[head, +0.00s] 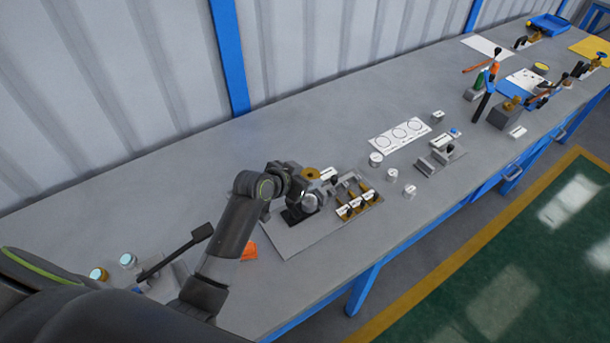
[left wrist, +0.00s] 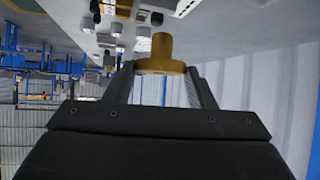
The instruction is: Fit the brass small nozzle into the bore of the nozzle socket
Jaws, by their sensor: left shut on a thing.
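The brass small nozzle (left wrist: 160,52) is between the two fingers of my left gripper (left wrist: 161,82) in the left wrist view. Its wide flange is at the fingertips and its narrower stem points away from the gripper. In the head view my left gripper (head: 304,200) is over the grey plate on the bench, and the arm partly covers what is there. A brass disc (head: 311,173) shows just behind the gripper; I cannot tell whether it is the held nozzle. I cannot clearly pick out the nozzle socket or its bore. My right gripper is not in view.
A rack with several brass parts and white labels (head: 357,204) stands right of my gripper. Small grey cylinders (head: 376,159) and a white card with circles (head: 400,134) lie farther right. An orange piece (head: 249,251) lies near my arm. The bench's left rear is clear.

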